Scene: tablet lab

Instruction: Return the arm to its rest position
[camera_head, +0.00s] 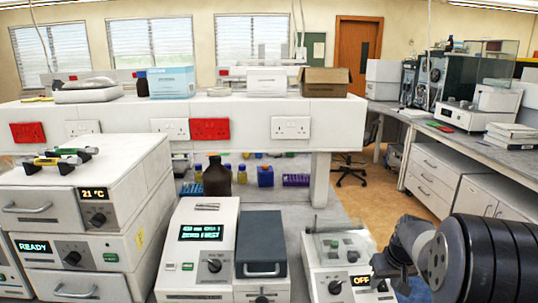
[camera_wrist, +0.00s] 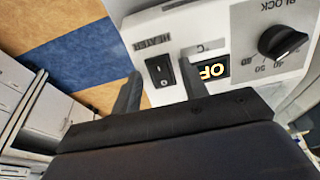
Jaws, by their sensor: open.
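My arm (camera_head: 455,258) reaches in from the lower right of the head view, at the right side of a white block heater (camera_head: 328,262) whose display reads OFF. In the wrist view my gripper (camera_wrist: 163,72) is open, with its two dark fingers apart and nothing between them. Beyond the fingers is the heater's front (camera_wrist: 215,40), with a black rocker switch (camera_wrist: 159,70) marked HEATER, the OFF display (camera_wrist: 212,71) and a black BLOCK knob (camera_wrist: 283,43). In the head view the gripper's fingers cannot be made out clearly.
A white device with a green display (camera_head: 200,232) stands left of the heater, with a grey-lidded block (camera_head: 262,240) between them. Stacked ovens (camera_head: 80,225) fill the left. A brown bottle (camera_head: 217,178) stands behind. Open floor (camera_head: 388,200) and a side bench (camera_head: 470,150) lie right.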

